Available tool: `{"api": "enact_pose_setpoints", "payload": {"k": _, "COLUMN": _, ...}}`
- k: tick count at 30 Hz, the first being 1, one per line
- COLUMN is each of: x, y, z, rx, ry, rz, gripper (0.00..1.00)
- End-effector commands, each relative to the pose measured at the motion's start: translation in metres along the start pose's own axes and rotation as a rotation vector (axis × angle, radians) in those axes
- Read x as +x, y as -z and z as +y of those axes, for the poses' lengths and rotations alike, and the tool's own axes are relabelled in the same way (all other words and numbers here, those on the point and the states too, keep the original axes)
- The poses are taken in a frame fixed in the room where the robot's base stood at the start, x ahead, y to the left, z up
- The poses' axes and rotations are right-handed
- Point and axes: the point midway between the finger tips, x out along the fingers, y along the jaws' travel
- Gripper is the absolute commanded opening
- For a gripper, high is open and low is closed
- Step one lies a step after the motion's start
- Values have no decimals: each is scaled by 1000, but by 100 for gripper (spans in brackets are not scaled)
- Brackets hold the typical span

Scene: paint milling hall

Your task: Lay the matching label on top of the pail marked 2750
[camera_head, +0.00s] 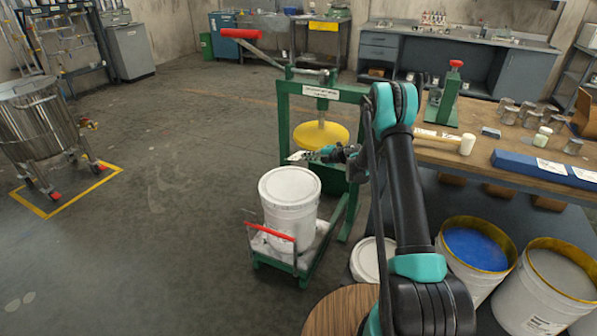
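A white lidded pail (291,215) stands upright on a small green cart (312,258) with a red handle. No number can be read on the side of it that shows. My gripper (311,156) is above and just behind the pail's lid, pointing left. It appears shut on a small white label (297,156) with dark marks too small to read. The label is held in the air, apart from the lid. More white labels lie on a blue strip (520,162) on the bench at the right.
A green press (285,115) with a yellow disc (320,135) stands close behind my gripper. A wooden bench (430,155) holds a mallet and several cans. Open pails of blue (475,250) and grey paint (560,275) stand at the right.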

Motion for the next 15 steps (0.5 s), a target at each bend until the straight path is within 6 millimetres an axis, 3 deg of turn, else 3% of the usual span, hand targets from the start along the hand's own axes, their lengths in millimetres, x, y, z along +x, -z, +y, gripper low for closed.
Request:
{"api": "enact_pose_setpoints", "payload": {"k": 1, "x": 14, "y": 8, "z": -14, "rx": -15, "ry": 20, "rz": 49, "gripper": 0}}
{"api": "enact_pose_setpoints", "payload": {"k": 6, "x": 36, "y": 28, "z": -45, "rx": -57, "ry": 71, "rz": 159, "gripper": 0}}
{"api": "enact_pose_setpoints", "payload": {"k": 15, "x": 43, "y": 36, "z": -61, "rx": -73, "ry": 89, "rz": 196, "gripper": 0}}
